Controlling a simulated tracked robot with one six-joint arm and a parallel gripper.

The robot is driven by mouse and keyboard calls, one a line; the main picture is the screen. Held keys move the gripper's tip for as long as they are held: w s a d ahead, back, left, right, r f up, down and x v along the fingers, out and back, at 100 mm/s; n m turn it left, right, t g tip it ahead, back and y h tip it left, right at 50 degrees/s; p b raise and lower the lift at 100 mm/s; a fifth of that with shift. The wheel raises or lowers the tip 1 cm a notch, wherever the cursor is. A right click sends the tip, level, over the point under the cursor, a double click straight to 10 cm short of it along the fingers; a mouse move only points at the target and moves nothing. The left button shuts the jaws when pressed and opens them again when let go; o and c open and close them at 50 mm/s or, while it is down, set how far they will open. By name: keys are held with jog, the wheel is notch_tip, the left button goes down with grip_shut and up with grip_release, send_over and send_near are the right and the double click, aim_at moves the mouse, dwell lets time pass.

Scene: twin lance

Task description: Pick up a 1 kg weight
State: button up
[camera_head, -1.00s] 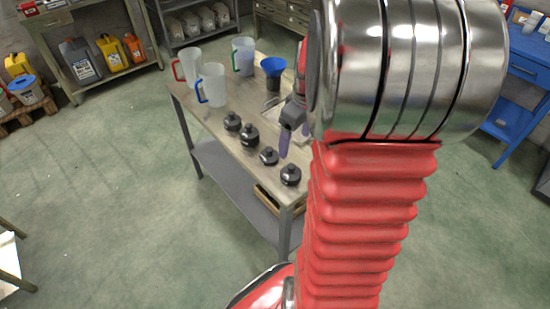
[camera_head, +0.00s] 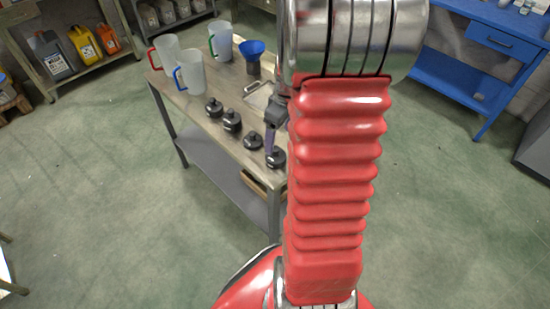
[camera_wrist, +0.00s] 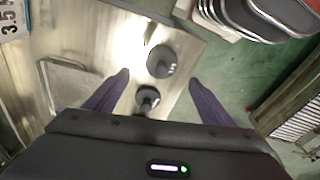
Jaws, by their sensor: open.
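Several dark round weights with knobs stand in a row on the workbench (camera_head: 197,121). In the head view they are a far-left weight (camera_head: 214,107), a larger one (camera_head: 231,121), a third (camera_head: 252,140) and a nearest one (camera_head: 276,157). Their markings are too small to read. My gripper (camera_head: 270,142) is open just above the two nearest weights, partly hidden by my arm. In the wrist view, my open gripper (camera_wrist: 159,77) has its purple fingers on either side of two weights, one farther up (camera_wrist: 162,60) and one lower (camera_wrist: 147,99). It holds nothing.
Measuring jugs (camera_head: 190,73) and a blue funnel (camera_head: 252,48) stand at the bench's far end. A metal tray (camera_head: 259,95) lies beside the weights, also seen in the wrist view (camera_wrist: 68,85). A blue workbench (camera_head: 480,60) stands right.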

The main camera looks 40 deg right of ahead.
aim_at(276, 148)
jog(key=shift+w+f, duration=0.15)
jog(key=shift+f, duration=1.2)
jog(key=shift+w+a+f, duration=0.15)
jog(key=shift+w+f, duration=0.05)
jog(key=shift+f, duration=1.1)
jog(key=shift+w+a+f, duration=0.15)
jog(key=shift+f, duration=1.1)
jog(key=shift+c, duration=0.6)
grip_shut()
